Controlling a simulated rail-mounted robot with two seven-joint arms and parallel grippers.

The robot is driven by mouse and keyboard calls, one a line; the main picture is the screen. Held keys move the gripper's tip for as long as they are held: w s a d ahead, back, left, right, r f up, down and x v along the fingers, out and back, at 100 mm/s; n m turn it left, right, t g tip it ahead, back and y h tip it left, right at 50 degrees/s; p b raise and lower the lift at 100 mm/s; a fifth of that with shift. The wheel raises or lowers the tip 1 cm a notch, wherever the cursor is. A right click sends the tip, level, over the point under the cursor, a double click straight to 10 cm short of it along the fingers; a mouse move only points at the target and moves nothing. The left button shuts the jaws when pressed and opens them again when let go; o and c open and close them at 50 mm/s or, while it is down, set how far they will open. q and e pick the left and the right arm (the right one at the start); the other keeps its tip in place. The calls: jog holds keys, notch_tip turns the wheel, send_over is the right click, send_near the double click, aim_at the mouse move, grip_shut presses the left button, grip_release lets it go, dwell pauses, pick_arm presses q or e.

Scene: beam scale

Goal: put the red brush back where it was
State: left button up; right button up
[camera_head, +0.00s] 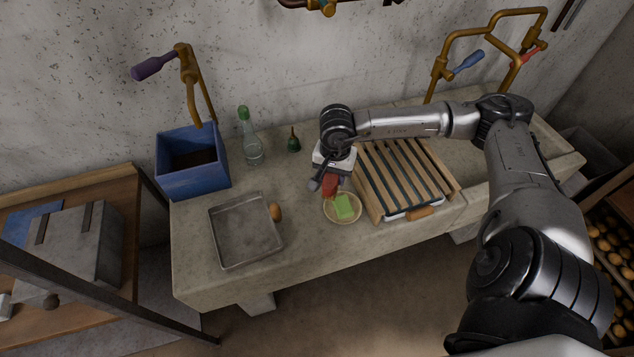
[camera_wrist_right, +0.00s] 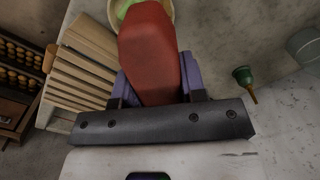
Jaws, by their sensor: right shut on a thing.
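The red brush (camera_wrist_right: 150,55) is held between the purple-padded fingers of my right gripper (camera_wrist_right: 152,85) in the right wrist view. In the head view the red brush (camera_head: 330,185) shows just below my right gripper (camera_head: 326,178), over the counter. It is just behind a round dish (camera_head: 328,213) with a green block (camera_head: 344,207) in it. Whether the brush touches the counter cannot be told. My left gripper is not in view.
A slatted wooden rack (camera_head: 400,178) stands right of the gripper. A metal tray (camera_head: 244,232), a small brown egg-shaped thing (camera_head: 275,212), a blue box (camera_head: 192,181), a clear bottle (camera_head: 252,150) and a small green thing (camera_head: 293,145) are on the left. Bare counter (camera_head: 185,235) shows beside the tray.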

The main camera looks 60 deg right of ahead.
jog(key=d, duration=0.1)
jog(key=d+f+m, duration=0.1)
jog(key=d+b, duration=0.1)
jog(key=shift+s+f, duration=0.2)
jog(key=shift+f, duration=0.05)
jog(key=shift+d+m, duration=0.3)
jog(key=shift+d, duration=0.1)
jog(key=shift+w+d+f, duration=0.15)
jog(key=shift+w+d, duration=0.05)
jog(key=w+d+f, duration=0.1)
jog(key=w+f, duration=0.1)
jog(key=w, duration=0.1)
jog(key=w+d+f, duration=0.2)
jog(key=w, duration=0.1)
jog(key=w+d+f+p, duration=0.1)
jog(key=w+f, duration=0.1)
jog(key=w, duration=0.1)
jog(key=shift+w+d, duration=0.15)
jog(key=shift+d, duration=0.1)
jog(key=shift+w+d+f, duration=0.25)
jog(key=shift+w+f, duration=0.15)
jog(key=shift+f+p, duration=0.5)
jog(key=shift+f, duration=1.4)
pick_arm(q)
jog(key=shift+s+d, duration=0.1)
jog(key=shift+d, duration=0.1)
pick_arm(e)
jog(key=shift+f, duration=0.1)
